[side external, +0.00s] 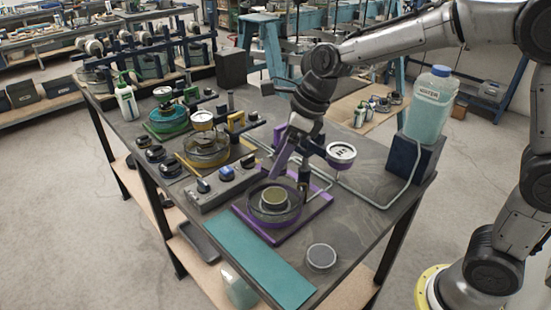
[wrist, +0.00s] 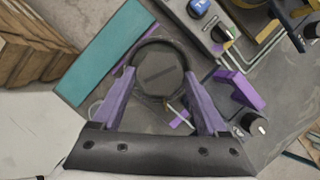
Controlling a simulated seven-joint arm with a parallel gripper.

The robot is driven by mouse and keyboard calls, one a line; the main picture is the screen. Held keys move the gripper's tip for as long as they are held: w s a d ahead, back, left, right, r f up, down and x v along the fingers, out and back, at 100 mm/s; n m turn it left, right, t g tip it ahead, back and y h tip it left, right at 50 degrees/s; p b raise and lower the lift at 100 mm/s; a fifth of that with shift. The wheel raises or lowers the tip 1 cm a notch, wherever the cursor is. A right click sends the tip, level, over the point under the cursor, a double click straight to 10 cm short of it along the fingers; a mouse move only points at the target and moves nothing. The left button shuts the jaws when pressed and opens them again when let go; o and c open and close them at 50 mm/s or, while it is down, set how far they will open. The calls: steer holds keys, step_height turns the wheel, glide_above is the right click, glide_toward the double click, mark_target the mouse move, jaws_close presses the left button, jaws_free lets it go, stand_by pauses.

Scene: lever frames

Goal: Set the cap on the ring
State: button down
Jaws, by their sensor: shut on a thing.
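My gripper (side external: 278,176) points down over the purple-edged station (side external: 308,213) in the side view. In the side view, a small round piece (side external: 274,198), which looks like the cap, shows below the fingertips, inside the outline of a wide round ring (side external: 270,217). A dark curved rim partly surrounds the cap in the wrist view. I cannot tell whether cap and ring touch.
A grey disc with a pale rim (side external: 321,257) lies right of the teal mat (side external: 250,263). A knob panel (side external: 222,184) stands left of the station. A dial (side external: 340,153) and a water bottle (side external: 430,105) are behind it to the right. Yellow and green stations stand further back.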

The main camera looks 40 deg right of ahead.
mark_target(273, 195)
steer(key=shift+f, duration=3.5)
steer(key=shift+f, duration=0.2)
jaws_free()
steer(key=v, duration=1.3)
steer(key=shift+s+r, duration=0.2)
steer(key=shift+r, duration=0.15)
